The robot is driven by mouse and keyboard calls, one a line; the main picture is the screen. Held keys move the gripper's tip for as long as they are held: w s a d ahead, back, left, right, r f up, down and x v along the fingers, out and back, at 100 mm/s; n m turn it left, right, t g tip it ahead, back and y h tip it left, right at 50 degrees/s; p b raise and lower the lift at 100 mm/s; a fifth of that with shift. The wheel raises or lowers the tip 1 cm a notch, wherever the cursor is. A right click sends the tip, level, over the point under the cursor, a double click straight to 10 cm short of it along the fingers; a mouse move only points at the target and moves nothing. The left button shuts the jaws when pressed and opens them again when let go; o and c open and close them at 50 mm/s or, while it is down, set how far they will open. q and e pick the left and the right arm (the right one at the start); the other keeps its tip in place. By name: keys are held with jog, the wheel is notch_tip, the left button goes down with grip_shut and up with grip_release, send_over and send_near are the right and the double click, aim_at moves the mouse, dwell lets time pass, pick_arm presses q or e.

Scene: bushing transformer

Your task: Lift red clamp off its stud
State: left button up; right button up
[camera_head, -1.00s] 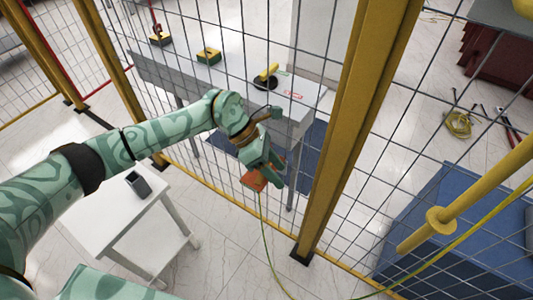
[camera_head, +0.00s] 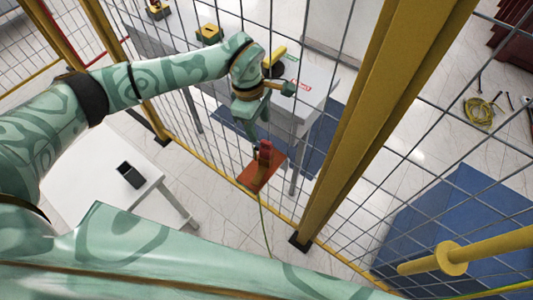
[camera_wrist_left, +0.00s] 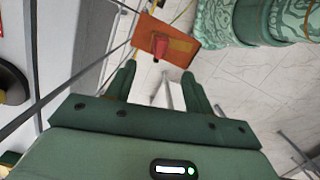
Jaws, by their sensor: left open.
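The red clamp (camera_head: 264,153) stands up from a flat orange-red plate (camera_head: 251,178) near the fence, and its stud cannot be made out. In the left wrist view the red clamp (camera_wrist_left: 160,46) sits on the orange plate (camera_wrist_left: 185,38), beyond the fingertips. My left gripper (camera_head: 255,138) is just above the clamp in the head view, with its fingers pointing down toward it. In the wrist view the left gripper (camera_wrist_left: 158,73) has its fingers apart, with nothing between them. My right gripper is not in view.
A yellow mesh fence with a thick post (camera_head: 375,110) stands close to the right of the clamp. A yellow-green cable (camera_head: 262,220) hangs below the plate. A grey table (camera_head: 310,85) is behind the fence.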

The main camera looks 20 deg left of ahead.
aim_at(266, 148)
pick_arm(q)
jog(key=f, duration=0.3)
jog(key=d+f, duration=0.1)
jog(key=f, duration=0.1)
jog(key=shift+w, duration=0.1)
jog(key=f, duration=0.2)
jog(key=d+f+b, duration=0.1)
jog(key=f, duration=0.2)
jog(key=shift+d+f, duration=0.1)
jog(key=shift+f, duration=0.1)
jog(key=c, duration=1.1)
